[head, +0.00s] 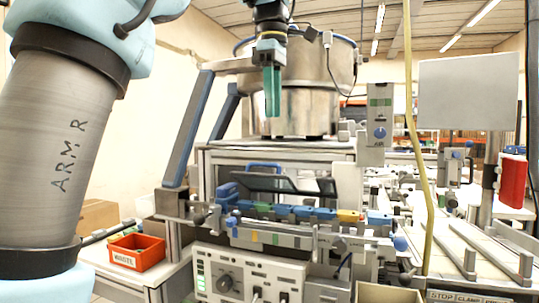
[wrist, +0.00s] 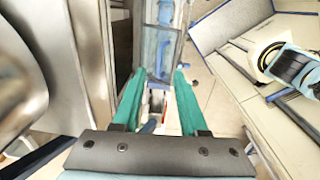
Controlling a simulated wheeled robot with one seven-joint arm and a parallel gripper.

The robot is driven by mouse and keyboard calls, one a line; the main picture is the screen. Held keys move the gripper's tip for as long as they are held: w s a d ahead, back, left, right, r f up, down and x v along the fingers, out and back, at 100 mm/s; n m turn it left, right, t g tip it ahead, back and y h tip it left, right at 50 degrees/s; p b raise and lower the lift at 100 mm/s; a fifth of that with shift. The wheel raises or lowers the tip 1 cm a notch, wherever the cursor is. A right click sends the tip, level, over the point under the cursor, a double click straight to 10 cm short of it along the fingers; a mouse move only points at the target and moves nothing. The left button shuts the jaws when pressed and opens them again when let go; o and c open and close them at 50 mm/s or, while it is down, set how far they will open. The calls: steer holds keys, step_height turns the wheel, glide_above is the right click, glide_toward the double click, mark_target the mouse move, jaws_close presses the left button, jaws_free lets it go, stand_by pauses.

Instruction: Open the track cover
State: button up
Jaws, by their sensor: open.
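My gripper (head: 272,114) points down in front of the steel bowl, high above the track (head: 300,212). In the wrist view, its two green fingers (wrist: 159,73) are apart with nothing between them. The track runs across the front of the machine and carries blue, green and yellow pieces. A dark tilted panel (head: 290,185) stands just behind the track, near a blue handle (head: 263,165). I cannot tell for sure which of these parts is the track cover. My gripper touches none of them.
The steel bowl (head: 310,112) stands behind my gripper. A blue-edged post (head: 188,130) rises at left, and a yellow hose (head: 413,130) hangs at right. A red waste bin (head: 137,252) sits low at left. A control box (head: 240,275) is below the track.

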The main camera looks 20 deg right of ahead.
glide_toward(287, 179)
steer(key=w+f, duration=0.5)
steer(key=shift+w+a+f+b, duration=0.1)
steer(key=shift+w+a+b, duration=0.05)
steer(key=shift+a+b, duration=0.15)
jaws_close()
stand_by(1.1)
